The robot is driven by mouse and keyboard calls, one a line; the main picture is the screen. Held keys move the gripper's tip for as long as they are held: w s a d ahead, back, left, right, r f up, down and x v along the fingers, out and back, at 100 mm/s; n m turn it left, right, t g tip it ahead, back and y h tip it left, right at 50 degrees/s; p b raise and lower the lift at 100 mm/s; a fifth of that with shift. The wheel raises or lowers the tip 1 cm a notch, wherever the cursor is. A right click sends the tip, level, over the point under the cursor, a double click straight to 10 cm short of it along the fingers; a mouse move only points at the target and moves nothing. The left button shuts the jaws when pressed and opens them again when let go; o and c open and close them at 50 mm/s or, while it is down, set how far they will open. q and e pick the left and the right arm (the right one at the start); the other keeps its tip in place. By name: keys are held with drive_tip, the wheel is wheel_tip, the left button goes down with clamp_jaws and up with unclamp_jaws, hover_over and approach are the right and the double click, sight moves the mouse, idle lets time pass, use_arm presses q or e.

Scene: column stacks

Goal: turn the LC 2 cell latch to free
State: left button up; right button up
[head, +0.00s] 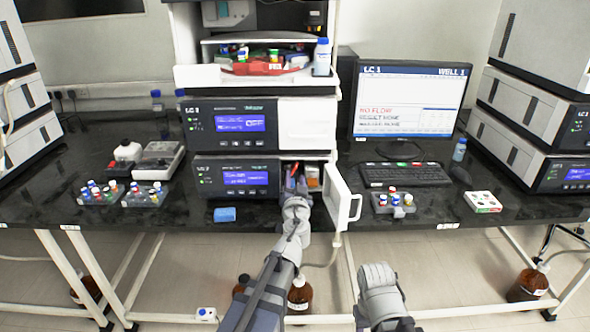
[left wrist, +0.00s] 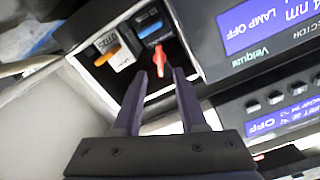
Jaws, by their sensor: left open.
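The red latch (head: 293,172) is inside the open bay of the lower unit in the middle stack, in the head view. In the left wrist view the red latch (left wrist: 160,58) stands just beyond and between my fingertips. My left gripper (head: 297,196) reaches into the bay from the front, and in the wrist view it (left wrist: 159,76) is open. Contact with the latch cannot be told. The unit's front label (head: 203,168) is too small to read surely. My right arm (head: 379,285) shows low in the head view; its fingers cannot be made out.
The white bay door (head: 341,198) is swung open to the right of my left gripper. A white orange-tipped part (left wrist: 112,54) and a blue part (left wrist: 149,25) sit beside the latch. A keyboard (head: 405,173) and vial racks (head: 393,203) lie on the black bench.

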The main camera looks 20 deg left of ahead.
sight(295, 169)
use_arm(q)
drive_tip(key=x, duration=0.6)
drive_tip(key=shift+w+f, duration=0.1)
drive_tip(key=shift+w, duration=0.2)
drive_tip(key=shift+c, duration=0.3)
clamp_jaws()
